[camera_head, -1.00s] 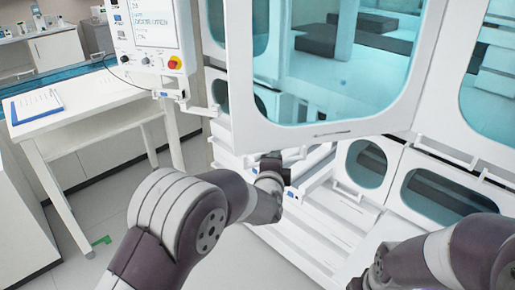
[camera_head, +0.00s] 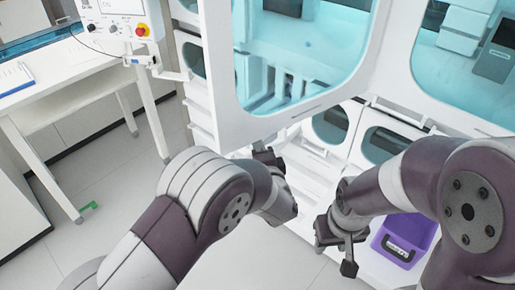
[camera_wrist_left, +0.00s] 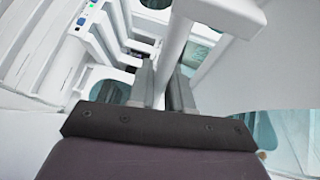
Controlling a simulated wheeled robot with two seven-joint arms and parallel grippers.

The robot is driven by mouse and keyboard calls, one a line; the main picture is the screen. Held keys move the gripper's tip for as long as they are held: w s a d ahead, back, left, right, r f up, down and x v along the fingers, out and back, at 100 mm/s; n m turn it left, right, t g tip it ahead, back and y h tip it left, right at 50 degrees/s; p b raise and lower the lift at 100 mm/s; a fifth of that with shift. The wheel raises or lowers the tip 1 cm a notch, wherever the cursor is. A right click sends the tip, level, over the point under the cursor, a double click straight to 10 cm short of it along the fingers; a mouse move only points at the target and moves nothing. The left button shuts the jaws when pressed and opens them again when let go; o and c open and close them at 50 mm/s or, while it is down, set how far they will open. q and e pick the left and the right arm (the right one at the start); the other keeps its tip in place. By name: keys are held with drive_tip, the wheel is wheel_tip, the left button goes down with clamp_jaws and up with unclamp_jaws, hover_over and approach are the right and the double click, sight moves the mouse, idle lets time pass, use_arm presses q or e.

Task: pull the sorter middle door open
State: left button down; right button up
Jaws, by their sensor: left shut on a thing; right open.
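The sorter's middle door (camera_head: 228,124) is a white frame around a large teal window, standing out at an angle from the white cabinet. My left gripper (camera_head: 266,156) is at the door's lower edge, partly hidden. In the left wrist view, its grey fingers (camera_wrist_left: 162,88) are shut on a white upright bar (camera_wrist_left: 174,50), which looks like the door's handle. My right gripper (camera_head: 341,243) is open and empty, low in front of the cabinet and to the right of the left gripper.
A purple bin (camera_head: 405,236) lies beside my right gripper. Another windowed panel (camera_head: 455,90) is at the right. A control box with a red button (camera_head: 141,30) and a white table (camera_head: 60,95) stand at left. The floor (camera_head: 120,190) there is mostly clear.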

use_arm(q)
drive_tip(key=c, duration=1.4)
unclamp_jaws()
drive_tip(key=shift+d, duration=0.1)
drive_tip(key=b+v, duration=0.1)
drive_tip(key=v, duration=1.1)
drive_tip(key=shift+s, duration=0.3)
drive_tip(key=a+f+n+g+h, duration=0.45)
drive_tip(key=a+n+g, duration=0.4)
drive_tip(key=a, duration=0.45)
drive_tip(key=s+a+f+n+g+y, duration=0.2)
drive_tip(key=s+a+n+g, duration=0.4)
drive_tip(key=s+a, duration=0.5)
drive_tip(key=shift+s+a+f+n, duration=0.2)
drive_tip(key=shift+s+f+n, duration=0.3)
drive_tip(key=shift+s, duration=0.3)
